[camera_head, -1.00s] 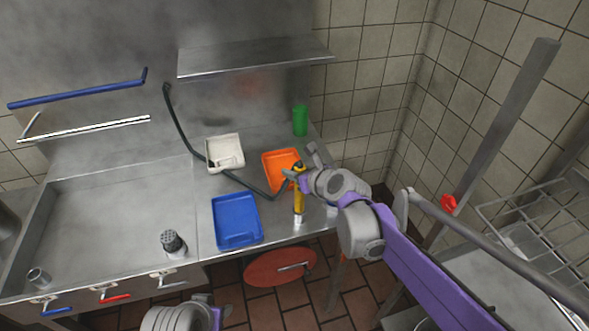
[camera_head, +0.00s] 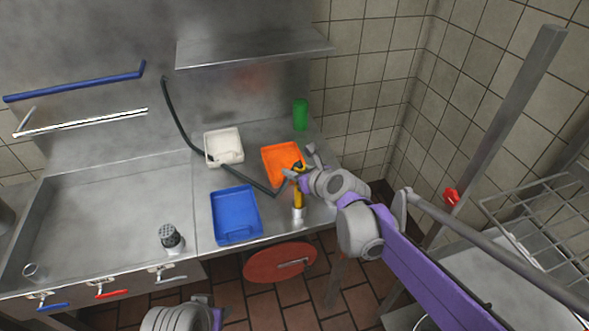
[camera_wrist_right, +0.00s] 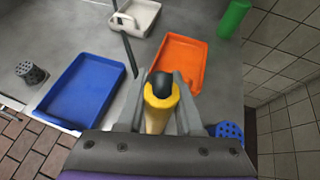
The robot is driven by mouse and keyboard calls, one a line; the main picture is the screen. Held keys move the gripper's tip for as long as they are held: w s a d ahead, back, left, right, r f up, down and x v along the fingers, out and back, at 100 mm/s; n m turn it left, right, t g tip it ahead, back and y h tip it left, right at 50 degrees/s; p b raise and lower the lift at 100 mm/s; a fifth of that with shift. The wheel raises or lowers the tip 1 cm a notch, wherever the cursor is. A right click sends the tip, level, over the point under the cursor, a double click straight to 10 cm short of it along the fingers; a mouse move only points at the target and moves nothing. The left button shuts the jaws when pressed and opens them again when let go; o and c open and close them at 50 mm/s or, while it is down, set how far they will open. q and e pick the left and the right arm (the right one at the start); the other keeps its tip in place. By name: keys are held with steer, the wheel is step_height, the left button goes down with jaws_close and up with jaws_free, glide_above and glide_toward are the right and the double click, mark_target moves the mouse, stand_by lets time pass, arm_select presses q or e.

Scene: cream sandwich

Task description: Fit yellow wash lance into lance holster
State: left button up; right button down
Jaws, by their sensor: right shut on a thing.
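The yellow lance (camera_head: 298,194) stands roughly upright near the front right edge of the steel counter. My right gripper (camera_head: 296,174) is shut on its upper part. A black hose runs to its top. In the right wrist view my right gripper (camera_wrist_right: 160,85) has a finger on each side of the yellow lance (camera_wrist_right: 158,118) and its black end. A short silvery cylinder (camera_head: 299,216) shows at its lower end; I cannot tell whether this is the holster or part of the lance. My left arm shows at the bottom, its fingertips out of view.
A blue tray (camera_head: 236,215), an orange tray (camera_head: 282,160) and a white tray (camera_head: 224,146) lie nearby. A green cylinder (camera_head: 300,115) stands behind. A perforated metal cylinder (camera_head: 171,238) is at the sink's front. A blue perforated object (camera_wrist_right: 228,131) is right of my gripper.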

steer(key=shift+f+b, duration=0.5)
steer(key=shift+f, duration=0.3)
steer(key=shift+c, duration=2.4)
jaws_free()
steer(key=v, duration=1)
steer(key=shift+s+d+r, duration=0.15)
steer(key=shift+s+d, duration=0.05)
steer(key=shift+s, duration=0.15)
steer(key=s+d+f+n+g+h+p, duration=0.1)
steer(key=s+d+f+n+h, duration=0.1)
steer(key=s+d+f+n, duration=0.2)
steer(key=s+d+f+n+g+h+p, duration=0.1)
steer(key=s+d+f+n, duration=0.3)
steer(key=s+n, duration=0.7)
steer(key=s+d+f+n+g+h, duration=0.2)
steer(key=s+d+n, duration=0.4)
steer(key=n, duration=0.8)
step_height(320, 180, down, 2)
steer(key=shift+s+f+g+h+p, duration=0.2)
steer(key=shift+s+g+h+p, duration=0.2)
steer(key=shift+s+h, duration=0.6)
